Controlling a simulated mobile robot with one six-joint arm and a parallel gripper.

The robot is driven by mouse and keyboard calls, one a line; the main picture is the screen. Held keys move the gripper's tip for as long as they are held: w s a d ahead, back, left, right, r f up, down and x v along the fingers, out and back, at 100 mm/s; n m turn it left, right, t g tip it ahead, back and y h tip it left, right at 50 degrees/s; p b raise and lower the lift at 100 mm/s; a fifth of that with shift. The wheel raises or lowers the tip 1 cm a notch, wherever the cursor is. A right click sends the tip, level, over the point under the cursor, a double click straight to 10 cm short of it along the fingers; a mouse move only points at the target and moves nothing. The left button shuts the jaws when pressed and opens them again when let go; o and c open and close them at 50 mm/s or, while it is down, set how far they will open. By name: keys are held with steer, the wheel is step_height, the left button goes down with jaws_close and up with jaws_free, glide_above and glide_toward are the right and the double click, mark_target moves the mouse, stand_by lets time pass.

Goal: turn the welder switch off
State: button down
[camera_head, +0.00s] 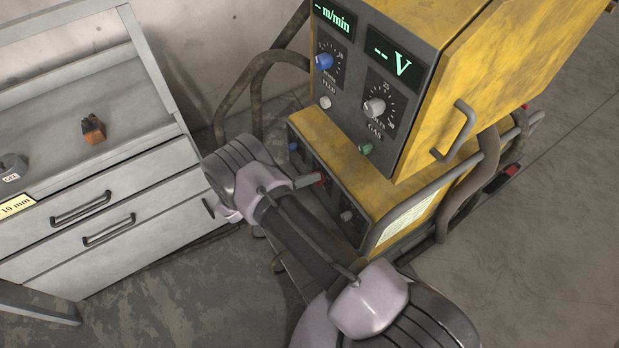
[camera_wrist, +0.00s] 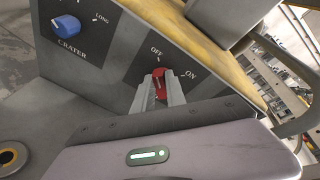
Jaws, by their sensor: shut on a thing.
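The welder switch is a small red knob (camera_wrist: 161,79) on a dark panel of the yellow welder, with OFF printed above it and ON to its right in the wrist view. My gripper (camera_wrist: 158,92) has its two grey fingers shut on this knob. The fingers hide the knob's lower part and I cannot tell for certain which mark it points to. My arm covers part of that panel.
A blue CRATER knob (camera_wrist: 67,26) is left of the switch. The upper yellow unit (camera_head: 470,70) with displays and knobs overhangs the lower panel. Dark bent tubes (camera_head: 262,75) flank it. A grey drawer cabinet (camera_head: 95,215) stands left, bearing a small orange-brown part (camera_head: 93,129).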

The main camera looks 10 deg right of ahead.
steer(key=c, duration=1.4)
jaws_free()
steer(key=shift+o, duration=0.2)
steer(key=p+v, duration=0.3)
steer(key=v, duration=1.4)
steer(key=shift+a+p, duration=0.25)
steer(key=shift+p, duration=0.05)
